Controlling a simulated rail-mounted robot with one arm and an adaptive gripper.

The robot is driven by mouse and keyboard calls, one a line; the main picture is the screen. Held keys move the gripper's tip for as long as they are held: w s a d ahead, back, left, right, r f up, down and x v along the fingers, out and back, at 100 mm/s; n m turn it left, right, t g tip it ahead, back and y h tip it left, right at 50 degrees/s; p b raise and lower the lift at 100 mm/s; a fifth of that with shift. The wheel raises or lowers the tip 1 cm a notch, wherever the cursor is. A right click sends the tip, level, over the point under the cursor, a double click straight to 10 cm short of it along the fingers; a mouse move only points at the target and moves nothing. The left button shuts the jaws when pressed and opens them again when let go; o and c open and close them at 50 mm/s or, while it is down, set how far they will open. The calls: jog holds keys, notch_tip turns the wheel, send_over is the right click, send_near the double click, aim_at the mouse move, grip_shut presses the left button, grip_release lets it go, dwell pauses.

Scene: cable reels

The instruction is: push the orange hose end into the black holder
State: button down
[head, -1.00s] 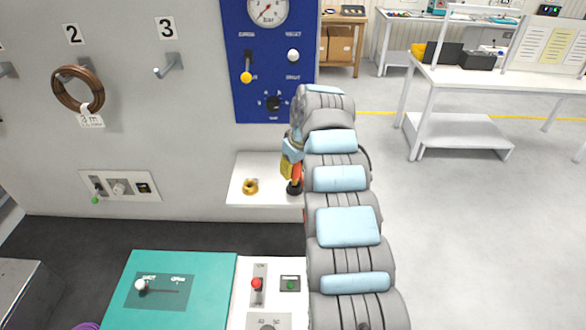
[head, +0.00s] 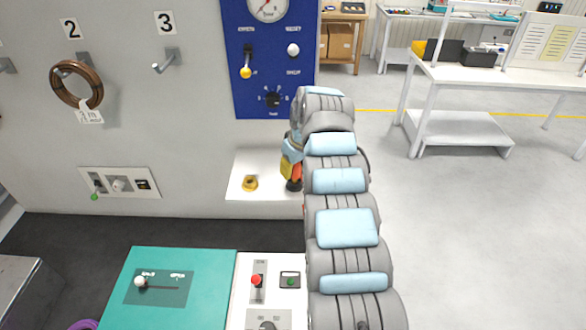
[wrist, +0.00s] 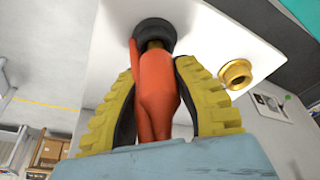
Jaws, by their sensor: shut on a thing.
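The orange hose end (wrist: 157,95) is between the yellow fingers of my gripper (wrist: 152,98) in the wrist view, and the fingers are shut on it. Its far end, with a short brass-coloured part, meets the round black holder (wrist: 155,27). I cannot tell how deep the tip sits in it. In the head view the holder (head: 294,185) stands on a white shelf. The hose end (head: 297,172) shows just above it, beside my gripper (head: 288,168). My arm hides part of both.
A brass ring fitting (head: 250,183) sits on the white shelf (head: 240,164) left of the holder. A blue gauge panel (head: 268,60) is on the wall above. A teal box (head: 200,300) and a white switch panel (head: 270,280) lie nearer. Floor on the right is open.

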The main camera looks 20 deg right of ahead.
jog(key=shift+f, duration=0.1)
jog(key=c, duration=0.8)
grip_release()
jog(key=shift+c, duration=0.2)
